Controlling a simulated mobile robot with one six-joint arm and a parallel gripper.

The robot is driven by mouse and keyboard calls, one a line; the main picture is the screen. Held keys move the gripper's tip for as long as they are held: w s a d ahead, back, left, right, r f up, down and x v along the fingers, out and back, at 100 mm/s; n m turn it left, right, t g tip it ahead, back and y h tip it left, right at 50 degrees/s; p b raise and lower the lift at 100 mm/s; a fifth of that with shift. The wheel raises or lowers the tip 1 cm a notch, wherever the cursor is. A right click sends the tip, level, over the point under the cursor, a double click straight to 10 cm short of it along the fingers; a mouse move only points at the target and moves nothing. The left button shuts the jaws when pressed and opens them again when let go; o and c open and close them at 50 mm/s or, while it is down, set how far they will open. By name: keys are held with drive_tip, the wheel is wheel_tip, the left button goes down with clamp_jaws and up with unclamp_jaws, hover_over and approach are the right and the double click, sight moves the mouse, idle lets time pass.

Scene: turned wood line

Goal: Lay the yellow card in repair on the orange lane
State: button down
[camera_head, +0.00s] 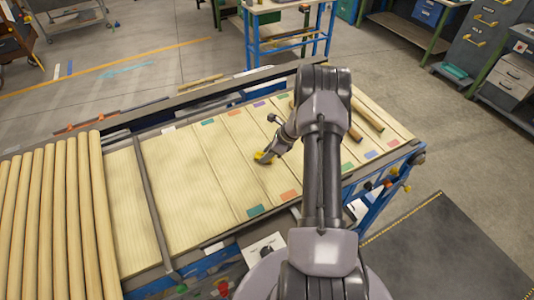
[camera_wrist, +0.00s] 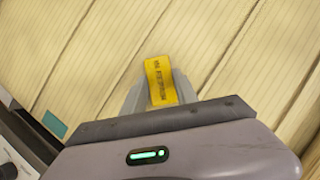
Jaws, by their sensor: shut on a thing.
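My gripper (camera_head: 267,155) is shut on the yellow card (camera_head: 261,157). In the wrist view the card (camera_wrist: 161,82) stands out between the grey fingertips (camera_wrist: 153,97), with dark printed text on its face. In the head view the card shows over the orange lane (camera_head: 245,136), a pale slatted strip with an orange tag at its far end (camera_head: 233,113) and another at its near end (camera_head: 289,195). I cannot tell whether the card touches the surface or hangs just above it. My arm hides part of the lanes to the right.
A lane with teal tags (camera_head: 255,210) lies just left of the orange one. Brown turned pieces (camera_head: 368,117) lie on lanes at the right, partly behind my arm. A dark bar (camera_head: 155,205) and several long wooden rods (camera_head: 60,215) are at the left. The lane under the card looks clear.

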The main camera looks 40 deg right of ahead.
drive_tip(key=shift+f, duration=0.15)
drive_tip(key=c, duration=0.9)
unclamp_jaws()
drive_tip(key=shift+c, duration=0.2)
